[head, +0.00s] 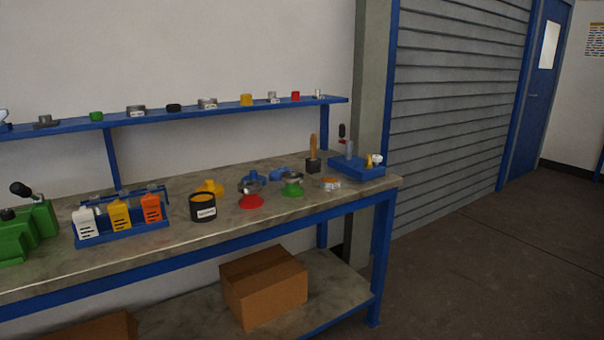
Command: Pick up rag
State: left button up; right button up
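I cannot pick out a rag with certainty. A small blue object (277,174) lies toward the back of the workbench, between the flanged parts and a dark holder; it is too small to tell whether it is cloth. Another blue piece (254,175) sits just left of it, behind a flanged vessel on a red base (251,201). A similar vessel on a green base (292,189) stands to the right. Neither of my grippers is in view.
The workbench (190,238) also bears a black tub (203,207), a blue rack (122,233) of coloured tags, a green machine (27,232) and a blue tray (356,168). A shelf (222,110) runs above. A cardboard box (264,287) sits below. The floor (480,250) at right is clear.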

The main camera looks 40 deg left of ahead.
aim_at(274, 175)
jog(key=i, duration=2.9)
jog(key=u, duration=2.85)
